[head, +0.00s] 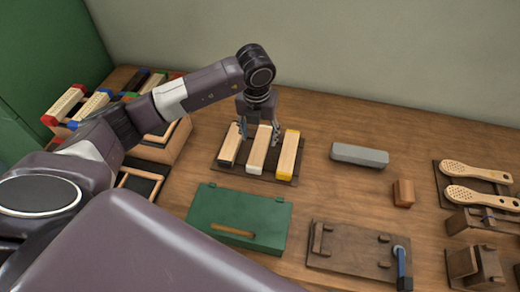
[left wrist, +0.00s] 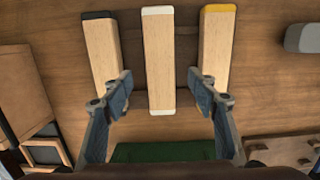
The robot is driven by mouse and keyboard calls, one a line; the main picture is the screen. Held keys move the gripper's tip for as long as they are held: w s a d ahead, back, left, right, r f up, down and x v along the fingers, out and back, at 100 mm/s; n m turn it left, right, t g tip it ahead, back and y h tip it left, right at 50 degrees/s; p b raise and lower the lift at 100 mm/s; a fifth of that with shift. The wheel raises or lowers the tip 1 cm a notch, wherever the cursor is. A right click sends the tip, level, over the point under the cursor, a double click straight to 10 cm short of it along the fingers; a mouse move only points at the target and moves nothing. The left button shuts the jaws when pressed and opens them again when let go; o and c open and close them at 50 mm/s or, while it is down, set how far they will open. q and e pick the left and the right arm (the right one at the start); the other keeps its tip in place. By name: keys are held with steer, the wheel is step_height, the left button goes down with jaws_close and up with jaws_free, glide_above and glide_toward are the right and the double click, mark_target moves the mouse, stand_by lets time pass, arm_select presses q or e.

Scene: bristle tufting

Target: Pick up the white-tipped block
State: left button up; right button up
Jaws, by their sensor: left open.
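The white-tipped block (head: 259,148) is a pale wooden bar with white ends, lying on a dark mat (head: 285,182) between two other bars. It shows in the middle of the left wrist view (left wrist: 158,60). My left gripper (head: 259,136) is open above the bars. In the left wrist view its fingers (left wrist: 160,92) stand on both sides of the white-tipped block, apart from it, and their tips overlap the black-tipped block (left wrist: 104,50) and the yellow-tipped block (left wrist: 217,50). I cannot tell the exact height. My right gripper is not in view.
A green box (head: 262,216) lies in front of the mat. A grey bar (head: 359,155) and a small brown block (head: 403,193) lie to the right. A rack with coloured-tipped bars (head: 66,104) stands left. Perforated paddles (head: 478,172) lie far right.

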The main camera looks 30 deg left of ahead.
mark_target(260, 146)
arm_select(q)
steer(key=f, duration=0.1)
steer(key=f+p, duration=0.1)
steer(key=f, duration=0.1)
steer(key=f+p, duration=0.1)
steer(key=f, duration=0.1)
steer(key=shift+w+f, duration=0.2)
steer(key=shift+w, duration=0.1)
steer(key=shift+f, duration=0.25)
steer(key=shift+w, duration=0.1)
steer(key=c, duration=1.4)
steer(key=shift+r, duration=0.1)
